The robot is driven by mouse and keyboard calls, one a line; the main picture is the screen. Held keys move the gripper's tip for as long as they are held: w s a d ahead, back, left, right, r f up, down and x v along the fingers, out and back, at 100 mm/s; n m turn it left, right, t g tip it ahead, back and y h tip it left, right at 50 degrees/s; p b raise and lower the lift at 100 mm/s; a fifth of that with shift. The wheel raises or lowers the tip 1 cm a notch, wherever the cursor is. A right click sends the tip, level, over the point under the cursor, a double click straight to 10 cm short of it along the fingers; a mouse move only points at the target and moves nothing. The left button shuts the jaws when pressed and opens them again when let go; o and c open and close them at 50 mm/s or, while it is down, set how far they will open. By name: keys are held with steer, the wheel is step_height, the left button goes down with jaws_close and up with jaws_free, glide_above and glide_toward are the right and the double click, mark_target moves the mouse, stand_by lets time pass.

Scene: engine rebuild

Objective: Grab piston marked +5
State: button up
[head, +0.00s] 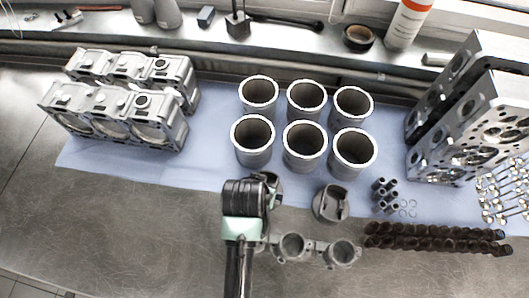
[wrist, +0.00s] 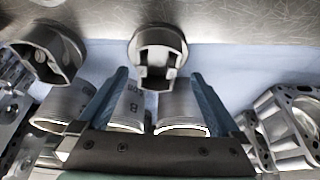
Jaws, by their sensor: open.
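Two grey pistons are in view; I cannot read a +5 mark on either. One piston (head: 273,184) is partly hidden behind my arm in the head view. In the wrist view this piston (wrist: 158,42) is ahead of my gripper (wrist: 160,88), roughly centred between the two blue fingers. The fingers are apart and open, with nothing clamped between them. The other piston (head: 331,204) stands to the right in the head view and at the upper left of the wrist view (wrist: 46,50). My gripper's fingertips are hidden in the head view.
Several cylinder liners (head: 305,143) stand behind the pistons on the blue mat (head: 205,172). Engine blocks (head: 120,115) lie left, cylinder heads (head: 470,130) right. Connecting rods (head: 318,250) lie in front of the pistons, camshafts (head: 435,238) and small sleeves (head: 384,194) to the right. Bare metal bench is front left.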

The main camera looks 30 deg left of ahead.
steer(key=shift+w+f+p, duration=0.3)
steer(key=shift+w+f, duration=0.1)
steer(key=shift+w+p+x, duration=0.2)
steer(key=shift+p+x, duration=0.1)
steer(key=shift+x, duration=1.8)
steer(key=shift+r, duration=0.1)
steer(key=shift+c, duration=0.3)
steer(key=shift+r, duration=0.1)
jaws_close()
